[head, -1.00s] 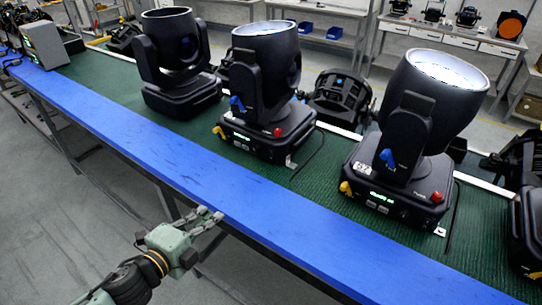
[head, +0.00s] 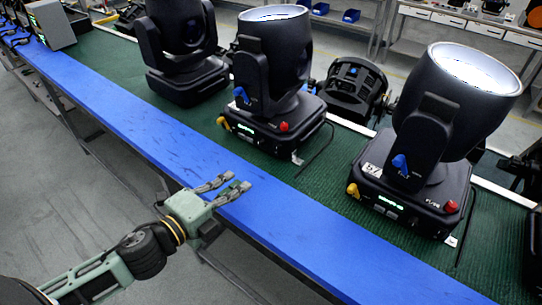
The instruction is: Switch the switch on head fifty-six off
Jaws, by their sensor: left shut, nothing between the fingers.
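Three black moving heads stand in a row on the green bench top. The right head (head: 425,160) carries a label that looks like 57. The middle head (head: 270,95) has a lit lens and a lit green display (head: 244,129); its number is too small to read. Which part is the switch, I cannot tell. My left gripper (head: 234,186) is shut and empty over the blue front strip, in front of the middle head and apart from it. My right gripper is out of view.
The blue strip (head: 130,110) edges the bench and is clear. The left head (head: 187,60) looks unlit. A grey box (head: 52,24) stands at the far left. A black cable (head: 318,152) lies between the middle and right heads. Another lamp (head: 354,90) is behind.

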